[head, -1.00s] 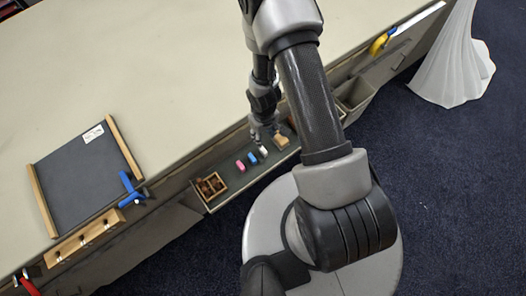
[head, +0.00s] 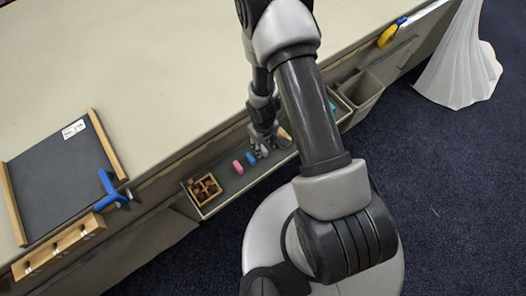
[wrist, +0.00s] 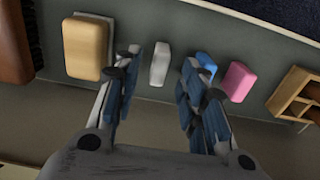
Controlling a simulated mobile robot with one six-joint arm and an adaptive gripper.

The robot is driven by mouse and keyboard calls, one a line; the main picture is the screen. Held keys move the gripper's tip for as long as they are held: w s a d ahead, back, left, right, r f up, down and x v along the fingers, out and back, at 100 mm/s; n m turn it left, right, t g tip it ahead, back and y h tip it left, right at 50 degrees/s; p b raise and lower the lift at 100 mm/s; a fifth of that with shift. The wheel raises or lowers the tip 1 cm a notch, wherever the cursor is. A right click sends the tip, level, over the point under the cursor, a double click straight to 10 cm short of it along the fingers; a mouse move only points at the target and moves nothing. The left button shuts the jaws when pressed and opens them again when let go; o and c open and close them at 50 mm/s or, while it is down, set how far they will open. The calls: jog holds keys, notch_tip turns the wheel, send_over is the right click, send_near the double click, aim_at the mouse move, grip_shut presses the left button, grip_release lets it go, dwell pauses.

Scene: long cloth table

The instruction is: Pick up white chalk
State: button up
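The white chalk (wrist: 160,64) lies on the dark tray (wrist: 145,25) along the table's side. In the wrist view it shows just beyond and between the fingertips of my gripper (wrist: 158,62). My gripper is open, with one finger to each side of the chalk's line and nothing between the pads. The blue chalk (wrist: 206,65) lies close to the right fingertip, and the pink chalk (wrist: 238,81) is right of that. In the head view my gripper (head: 264,150) is low over the tray and mostly hides the white chalk.
A wooden divided box (head: 204,188) stands at the tray's left end. A grey bin (head: 359,92) hangs to the right. A blackboard (head: 58,178) lies on the table (head: 150,70).

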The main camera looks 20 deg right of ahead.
aim_at(263, 148)
notch_tip(263, 148, down, 4)
jog(key=b, duration=0.3)
jog(key=shift+r, duration=0.15)
jog(key=shift+c, duration=0.4)
grip_shut()
